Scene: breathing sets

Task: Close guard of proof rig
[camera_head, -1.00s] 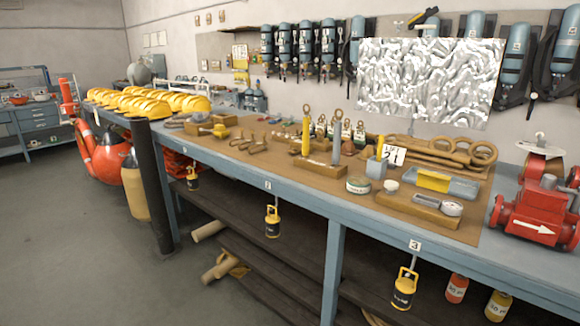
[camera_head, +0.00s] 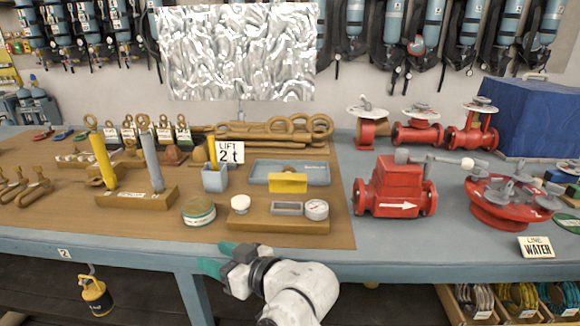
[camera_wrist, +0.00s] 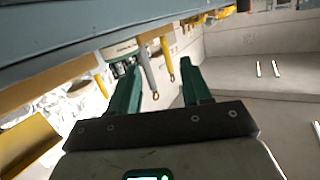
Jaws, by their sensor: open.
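The likely proof rig (camera_head: 280,226) is a low ochre block near the bench's front edge, with a round gauge (camera_head: 316,209), a grey-framed panel and a white knob (camera_head: 240,203). A bright yellow plate (camera_head: 288,183), perhaps its guard, stands upright behind the block, in front of a grey-blue tray (camera_head: 312,175). My gripper (camera_head: 219,257) has green fingers and is at the bench's front edge, in front of and left of the block. It is open and empty. In the wrist view my fingers (camera_wrist: 160,85) are apart, with the bench tilted beyond them.
A green-labelled tin (camera_head: 198,211), a small grey box (camera_head: 215,178) and a stand with a yellow and a grey rod (camera_head: 158,170) are left of the block. Red valves (camera_head: 396,190) stand to the right. Bare bench lies between block and valves.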

